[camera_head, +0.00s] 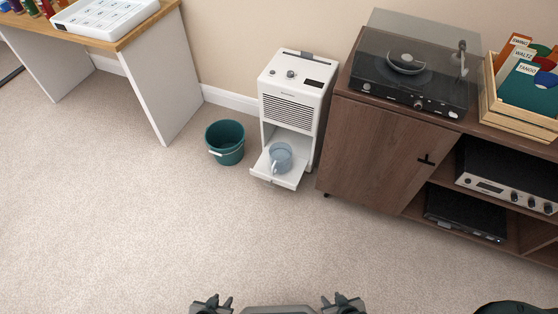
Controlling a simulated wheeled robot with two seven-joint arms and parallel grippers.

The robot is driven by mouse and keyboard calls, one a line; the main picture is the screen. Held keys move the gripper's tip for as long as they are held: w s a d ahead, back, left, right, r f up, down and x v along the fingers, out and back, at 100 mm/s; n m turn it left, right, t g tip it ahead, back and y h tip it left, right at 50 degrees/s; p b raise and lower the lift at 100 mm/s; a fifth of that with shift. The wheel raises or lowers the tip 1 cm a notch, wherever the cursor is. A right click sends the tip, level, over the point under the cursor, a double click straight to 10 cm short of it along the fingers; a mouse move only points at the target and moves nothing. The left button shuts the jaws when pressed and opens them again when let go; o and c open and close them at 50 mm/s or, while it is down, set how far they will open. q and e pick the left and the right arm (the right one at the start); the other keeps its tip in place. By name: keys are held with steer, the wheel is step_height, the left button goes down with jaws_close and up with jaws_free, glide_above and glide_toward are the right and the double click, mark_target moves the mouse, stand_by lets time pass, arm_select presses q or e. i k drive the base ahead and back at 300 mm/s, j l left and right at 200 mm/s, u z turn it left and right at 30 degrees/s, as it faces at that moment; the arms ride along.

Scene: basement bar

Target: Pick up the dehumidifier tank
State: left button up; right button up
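The white dehumidifier (290,105) stands on the carpet against the wall, left of the wooden cabinet. Its front flap or tray (289,181) is out at the bottom. The tank (280,157), a translucent blue-grey vessel, sits on that flap in front of the lower opening. My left gripper (212,303) and my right gripper (343,303) are at the bottom edge of the picture, both far from the tank, with carpet between. They are partly cut off, and their finger gaps are not clear. Nothing visible is held in either.
A dark green bucket (225,143) stands just left of the dehumidifier. The wooden cabinet (366,150), bearing a turntable (412,81) and a record crate (515,118), closes off the right. A desk (130,36) stands upper left. A dark object (510,308) shows lower right. The middle carpet is clear.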

mark_target(279, 162)
steer(key=i+j+z, duration=0.5)
steer(key=j, duration=2.15)
steer(key=j+z, duration=0.45)
steer(key=j, duration=2.25)
